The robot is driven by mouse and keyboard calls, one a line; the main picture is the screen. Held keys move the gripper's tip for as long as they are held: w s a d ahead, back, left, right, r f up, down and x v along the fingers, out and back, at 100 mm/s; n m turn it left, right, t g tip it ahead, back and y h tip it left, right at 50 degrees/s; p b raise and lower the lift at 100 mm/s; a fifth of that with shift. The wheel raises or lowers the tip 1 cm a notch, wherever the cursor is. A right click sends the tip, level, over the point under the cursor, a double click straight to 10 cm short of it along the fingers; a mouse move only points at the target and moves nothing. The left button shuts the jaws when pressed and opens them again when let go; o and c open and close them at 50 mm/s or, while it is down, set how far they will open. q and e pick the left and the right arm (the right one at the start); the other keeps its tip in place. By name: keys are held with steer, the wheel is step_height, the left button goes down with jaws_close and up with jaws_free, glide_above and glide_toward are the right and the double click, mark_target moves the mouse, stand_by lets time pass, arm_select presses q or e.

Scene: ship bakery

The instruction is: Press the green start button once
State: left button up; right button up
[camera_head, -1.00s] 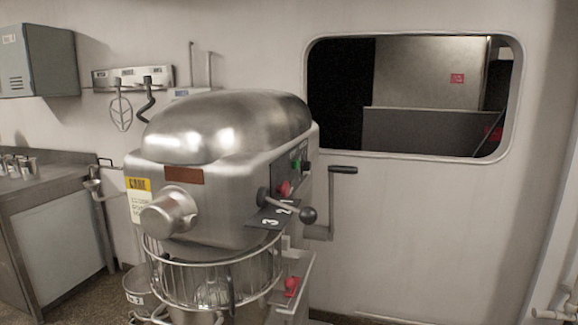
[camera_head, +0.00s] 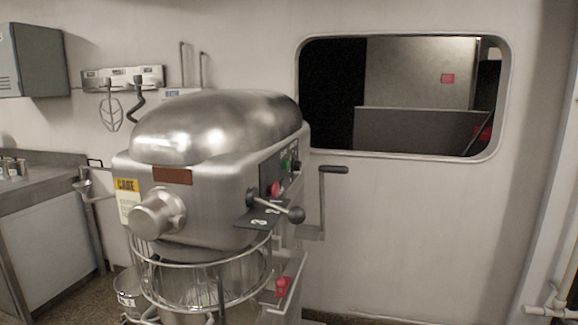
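The green start button (camera_head: 285,164) is on the dark control panel on the right side of a large steel mixer (camera_head: 215,130). It is small and seen at a slant. A red button (camera_head: 275,189) sits below and left of it, and a small dark knob (camera_head: 296,165) lies just right of it. A lever with a round dark ball (camera_head: 296,215) sticks out below the panel. Neither of my grippers is in view.
A wire guard (camera_head: 200,285) surrounds the bowl under the mixer head. A crank handle (camera_head: 334,170) stands right of the mixer. A steel counter (camera_head: 40,185) is at the left. The wall below the window (camera_head: 400,157) is clear.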

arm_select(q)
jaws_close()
